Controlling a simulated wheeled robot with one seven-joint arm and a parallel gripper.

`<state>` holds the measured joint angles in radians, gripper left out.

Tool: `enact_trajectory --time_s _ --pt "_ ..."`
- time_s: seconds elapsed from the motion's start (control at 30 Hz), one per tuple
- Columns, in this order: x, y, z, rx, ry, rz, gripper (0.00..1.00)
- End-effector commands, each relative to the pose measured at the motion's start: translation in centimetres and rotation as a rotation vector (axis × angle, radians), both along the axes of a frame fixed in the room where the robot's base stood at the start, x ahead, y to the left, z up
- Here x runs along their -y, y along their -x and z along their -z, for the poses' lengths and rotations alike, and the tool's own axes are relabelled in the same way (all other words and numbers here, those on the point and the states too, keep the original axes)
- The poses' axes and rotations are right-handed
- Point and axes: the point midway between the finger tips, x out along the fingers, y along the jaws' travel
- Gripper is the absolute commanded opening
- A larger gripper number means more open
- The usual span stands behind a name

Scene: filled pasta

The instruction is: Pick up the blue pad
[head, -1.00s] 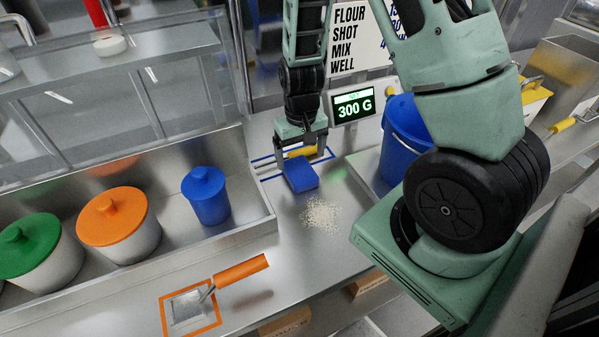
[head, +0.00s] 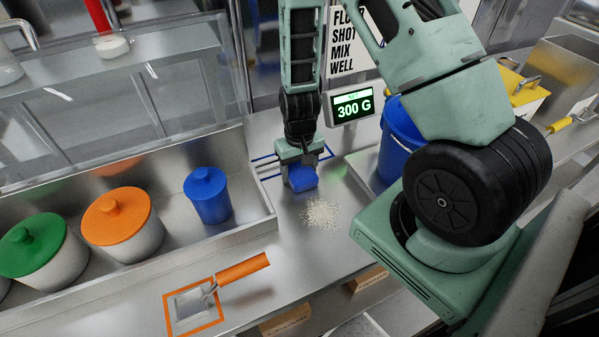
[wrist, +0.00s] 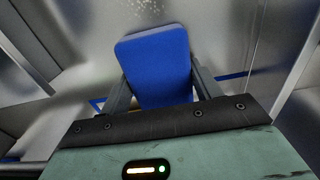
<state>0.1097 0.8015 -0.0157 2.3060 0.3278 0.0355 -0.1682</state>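The blue pad (head: 303,180) is on the steel counter, inside or beside a blue-outlined patch, just below my gripper (head: 303,165). In the wrist view the pad (wrist: 158,62) fills the middle, its flat blue face towards the camera. The fingers of my gripper (wrist: 162,92) stand wide apart, one on each side of the pad's near part. I cannot tell whether they touch it. The yellow handle of the pad is hidden behind the gripper.
Pale crumbs (head: 320,213) lie in front of the pad. A blue bucket (head: 400,140) stands to the right and a blue-lidded canister (head: 208,196) in a trough to the left. The scale display (head: 353,107) is behind. An orange-handled scraper (head: 240,270) lies in front.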

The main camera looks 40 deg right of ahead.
Motion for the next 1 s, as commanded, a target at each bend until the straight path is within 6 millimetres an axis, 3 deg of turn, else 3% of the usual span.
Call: enact_trajectory --time_s 0.53,1.0 --pt "0.0 -0.1 -1.0 0.003 0.001 -0.001 0.37" --pt "0.0 -0.1 -7.7 0.005 0.001 -0.002 0.37"
